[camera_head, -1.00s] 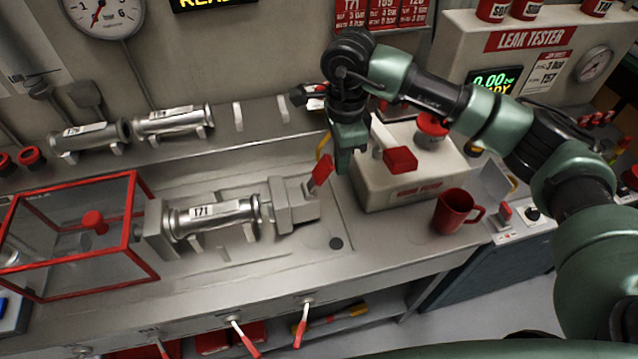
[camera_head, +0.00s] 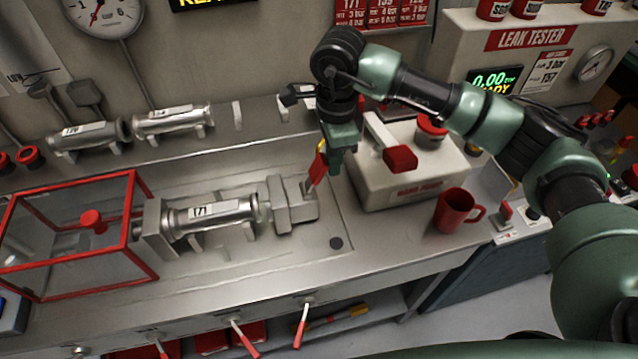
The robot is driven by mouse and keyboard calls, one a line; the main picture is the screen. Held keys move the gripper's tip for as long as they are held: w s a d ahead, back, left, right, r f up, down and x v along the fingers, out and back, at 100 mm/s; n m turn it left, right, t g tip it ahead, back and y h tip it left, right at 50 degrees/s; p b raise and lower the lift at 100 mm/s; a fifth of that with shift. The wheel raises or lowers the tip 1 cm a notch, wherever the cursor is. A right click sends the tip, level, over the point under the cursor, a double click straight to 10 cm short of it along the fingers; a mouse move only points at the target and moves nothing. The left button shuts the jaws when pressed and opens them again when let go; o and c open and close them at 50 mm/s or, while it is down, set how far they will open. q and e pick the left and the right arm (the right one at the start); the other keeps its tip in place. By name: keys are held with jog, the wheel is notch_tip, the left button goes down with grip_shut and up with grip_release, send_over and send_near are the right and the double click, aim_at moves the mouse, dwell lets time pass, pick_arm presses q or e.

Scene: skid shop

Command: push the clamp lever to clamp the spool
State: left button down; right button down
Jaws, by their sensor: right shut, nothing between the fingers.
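The spool (camera_head: 215,217), a metal cylinder tagged 171, lies in the fixture on the bench between a left block and the grey clamp block (camera_head: 285,205). The clamp lever has a red handle (camera_head: 317,170) that rises from the clamp block and leans a little right. My right gripper (camera_head: 333,166) points down with its fingers shut and empty. It is close against the right side of the lever handle and appears to touch it. My left gripper is not in view.
A red-framed clear guard (camera_head: 140,235) stands left of the spool. A hand pump (camera_head: 410,180) with a red-ended lever and a red mug (camera_head: 456,210) stand to the right. Two other spools (camera_head: 172,120) rest on the back ledge.

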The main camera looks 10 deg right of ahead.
aim_at(317, 164)
jog(key=shift+a, duration=0.55)
jog(key=shift+a+b, duration=0.3)
jog(key=shift+a, duration=0.8)
jog(key=shift+s+a, duration=0.1)
jog(key=shift+a, duration=0.45)
jog(key=shift+d+b, duration=0.55)
jog(key=shift+d, duration=0.3)
jog(key=shift+r+p, duration=1.75)
jog(key=shift+r, duration=2.3)
